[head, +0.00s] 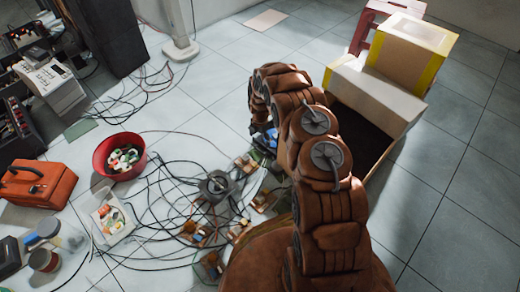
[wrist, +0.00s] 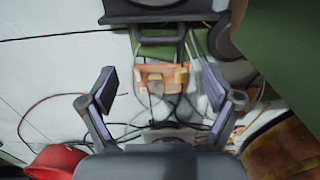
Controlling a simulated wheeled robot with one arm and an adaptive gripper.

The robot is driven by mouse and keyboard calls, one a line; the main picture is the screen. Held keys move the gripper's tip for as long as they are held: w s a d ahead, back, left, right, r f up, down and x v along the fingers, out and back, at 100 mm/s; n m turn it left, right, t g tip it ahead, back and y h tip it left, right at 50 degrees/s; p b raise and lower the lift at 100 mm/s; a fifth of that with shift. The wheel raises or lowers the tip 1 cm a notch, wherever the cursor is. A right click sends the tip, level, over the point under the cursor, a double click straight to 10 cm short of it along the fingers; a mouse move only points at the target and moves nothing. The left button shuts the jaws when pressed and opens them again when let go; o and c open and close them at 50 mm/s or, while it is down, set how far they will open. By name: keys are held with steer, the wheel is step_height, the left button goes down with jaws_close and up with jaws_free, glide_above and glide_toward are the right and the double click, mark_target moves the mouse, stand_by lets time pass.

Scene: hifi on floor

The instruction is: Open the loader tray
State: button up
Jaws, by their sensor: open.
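My gripper (wrist: 158,95) is open in the wrist view, its two dark fingers wide apart with nothing between their tips. Beyond the fingers is an orange-brown part with wires (wrist: 160,75). A dark flat piece with a rounded grey shape (wrist: 160,10) crosses the top edge, with a dark bar-like loop (wrist: 165,38) below it. I cannot tell whether either belongs to the loader tray. A small blue part (head: 265,139) shows beside the arm. No loader tray can be made out clearly.
Black cables (head: 165,205) and small boards cover the floor left of my arm. A red bowl (head: 119,157), a white bin (head: 108,215) and an orange toolbox (head: 38,186) stand farther left. A yellow-edged box (head: 412,48) stands back right. The right floor is clear.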

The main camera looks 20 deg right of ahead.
mark_target(260, 152)
step_height(260, 152, down, 8)
steer(key=b, duration=0.3)
steer(key=shift+r, duration=0.1)
steer(key=shift+s, duration=0.1)
steer(key=c, duration=1.6)
jaws_close()
steer(key=shift+a, duration=0.1)
